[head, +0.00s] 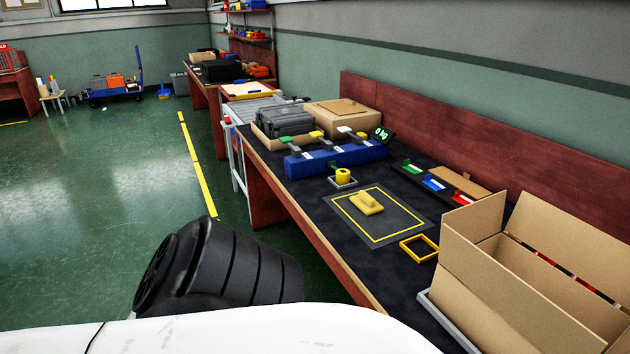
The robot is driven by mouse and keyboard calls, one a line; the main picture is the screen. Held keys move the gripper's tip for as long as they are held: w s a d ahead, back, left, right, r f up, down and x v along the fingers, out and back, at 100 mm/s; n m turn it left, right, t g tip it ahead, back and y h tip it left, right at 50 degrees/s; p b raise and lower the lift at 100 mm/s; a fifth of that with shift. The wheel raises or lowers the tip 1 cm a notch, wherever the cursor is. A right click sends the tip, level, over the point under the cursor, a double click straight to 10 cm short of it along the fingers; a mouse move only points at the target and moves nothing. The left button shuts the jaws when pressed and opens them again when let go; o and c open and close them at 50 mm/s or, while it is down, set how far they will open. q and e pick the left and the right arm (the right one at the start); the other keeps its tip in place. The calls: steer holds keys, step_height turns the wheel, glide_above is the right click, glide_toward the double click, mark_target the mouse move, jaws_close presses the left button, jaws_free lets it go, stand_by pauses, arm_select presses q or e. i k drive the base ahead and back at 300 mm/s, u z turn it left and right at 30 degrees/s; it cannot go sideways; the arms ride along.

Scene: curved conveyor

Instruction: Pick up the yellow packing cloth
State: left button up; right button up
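A yellow folded-looking piece, which appears to be the packing cloth (367,204), lies on the dark mat (406,217) inside its yellow outline. The mat is on the black top of the workbench (310,211). The cloth has a raised ridge on top and nothing touches it from above. Neither of my grippers shows in the head view. A black ribbed part, likely one of my arm links, is at the lower left, apart from the bench top.
An open cardboard box (490,292) stands at the near right. A yellow square frame (432,240) lies between it and the mat. Behind the mat are a yellow roll (343,174), a blue rack (340,161), a grey case (284,120) and small coloured holders (434,184).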

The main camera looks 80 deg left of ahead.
mark_target(364, 201)
steer(key=u, duration=2.4)
